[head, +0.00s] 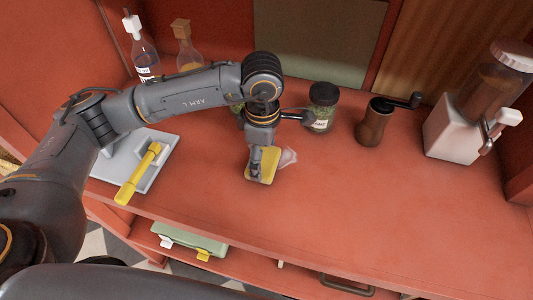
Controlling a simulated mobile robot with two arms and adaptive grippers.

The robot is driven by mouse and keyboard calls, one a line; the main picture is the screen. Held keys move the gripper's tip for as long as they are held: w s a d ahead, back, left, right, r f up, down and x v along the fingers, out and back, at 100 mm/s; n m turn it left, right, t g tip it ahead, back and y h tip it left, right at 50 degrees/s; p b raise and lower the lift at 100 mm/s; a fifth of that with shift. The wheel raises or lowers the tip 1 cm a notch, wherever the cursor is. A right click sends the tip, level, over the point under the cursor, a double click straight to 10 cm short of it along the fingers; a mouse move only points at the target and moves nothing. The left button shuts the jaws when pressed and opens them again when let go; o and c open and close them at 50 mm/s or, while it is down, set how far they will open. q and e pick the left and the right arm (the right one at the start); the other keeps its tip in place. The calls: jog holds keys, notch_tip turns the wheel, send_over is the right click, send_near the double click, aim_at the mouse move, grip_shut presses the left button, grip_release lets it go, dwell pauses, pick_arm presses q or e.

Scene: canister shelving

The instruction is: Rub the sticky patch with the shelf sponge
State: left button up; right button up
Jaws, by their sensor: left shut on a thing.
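My left gripper (258,163) is shut on a yellow sponge (267,168) and holds it at the red shelf surface. I cannot tell whether the sponge presses on the surface or hovers just above it. A pale pinkish patch (288,157) shows just right of the sponge, partly hidden behind it; it appears to be the sticky patch. My right gripper is not in view.
A grey tray (107,170) with a yellow-handled tool (138,175) lies left. The front right shelf (400,210) is clear.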

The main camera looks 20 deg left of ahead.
pick_arm(q)
jog(key=shift+a+f+b, duration=0.15)
jog(key=shift+a+b, duration=0.25)
jog(key=shift+a, duration=0.8)
jog(key=shift+w+b, duration=0.7)
jog(key=shift+w, duration=0.25)
jog(key=shift+w+b, duration=0.3)
jog(key=shift+w, duration=0.55)
jog(key=shift+w+b, duration=0.65)
jog(key=shift+w, duration=0.3)
jog(key=shift+w+b, duration=0.75)
jog(key=shift+w, duration=1.8)
jog(key=shift+r, duration=0.2)
